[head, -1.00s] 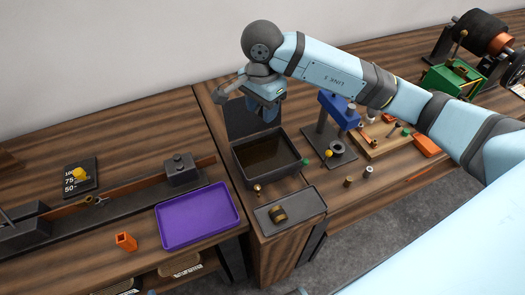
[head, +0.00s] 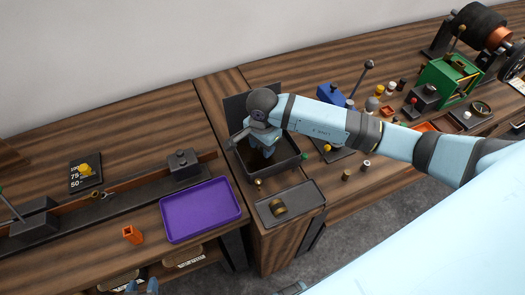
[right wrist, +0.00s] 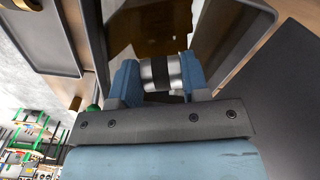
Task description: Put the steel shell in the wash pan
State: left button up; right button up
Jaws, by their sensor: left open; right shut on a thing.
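The wash pan (head: 291,168) is a dark open pan with brown liquid in it, at the middle of the head view. My right gripper (head: 262,160) points down into the pan's opening. In the right wrist view it (right wrist: 163,78) is shut on the steel shell (right wrist: 161,72), a short silver cylinder with a dark band. The shell shows against the liquid, between the pan walls (right wrist: 228,40); I cannot tell whether it touches the liquid or floor. In the head view the arm and gripper hide the shell. My left gripper (head: 143,286) is open at the bottom edge, apart from the pan.
A dark lid or panel stands behind the pan. A grey tray (head: 302,192) with a brass-coloured ring (head: 278,209) lies in front. A purple tray (head: 200,210) and an orange block (head: 132,234) are to the left. Small parts and a blue press (head: 331,96) stand to the right.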

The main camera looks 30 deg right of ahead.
aim_at(262, 159)
notch_tip(262, 159, down, 4)
jog(key=shift+r+p, duration=0.2)
jog(key=shift+p, duration=0.1)
jog(key=shift+f, duration=0.25)
jog(key=o, duration=1)
jog(key=shift+r, duration=0.15)
notch_tip(262, 159, up, 12)
jog(key=b, duration=0.2)
jog(key=shift+b, duration=0.3)
jog(key=shift+s, duration=0.1)
